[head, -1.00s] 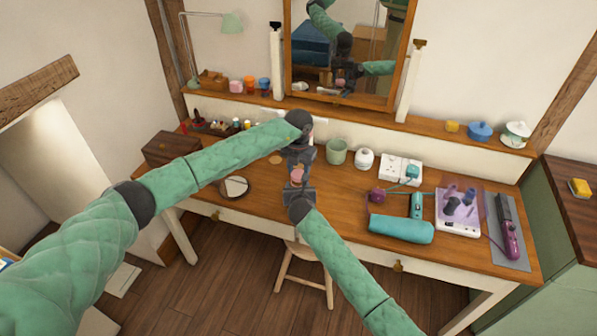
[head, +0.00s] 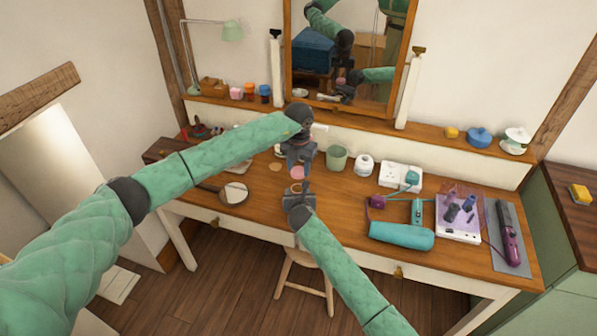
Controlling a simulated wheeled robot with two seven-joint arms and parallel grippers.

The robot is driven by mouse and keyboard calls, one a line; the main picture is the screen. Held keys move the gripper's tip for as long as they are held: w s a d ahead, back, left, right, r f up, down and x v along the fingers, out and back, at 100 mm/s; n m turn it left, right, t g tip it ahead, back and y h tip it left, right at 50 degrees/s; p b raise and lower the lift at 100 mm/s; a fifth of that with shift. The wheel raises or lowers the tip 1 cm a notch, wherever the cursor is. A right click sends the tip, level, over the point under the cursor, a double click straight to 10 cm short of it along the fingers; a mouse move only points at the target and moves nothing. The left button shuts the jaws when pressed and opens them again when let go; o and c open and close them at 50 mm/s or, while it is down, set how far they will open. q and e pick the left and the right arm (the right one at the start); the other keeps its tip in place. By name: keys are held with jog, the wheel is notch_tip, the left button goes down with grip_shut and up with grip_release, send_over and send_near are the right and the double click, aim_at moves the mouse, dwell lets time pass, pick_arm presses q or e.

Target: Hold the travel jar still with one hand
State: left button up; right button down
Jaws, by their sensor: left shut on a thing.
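My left gripper (head: 298,164) points down over the middle of the desk and is shut on a small pink round thing (head: 297,173), which looks like the travel jar. The fingers hide much of it. My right gripper (head: 297,189) is just nearer the desk's front edge, below the pink thing in the picture, with a visible gap between them. A small tan-pink patch shows between its fingers; I cannot tell whether that is a held thing or the desk.
A tan disc (head: 275,167) lies left of the grippers. A stool (head: 303,262) stands in front.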

jog(key=shift+c, duration=2.4)
grip_release()
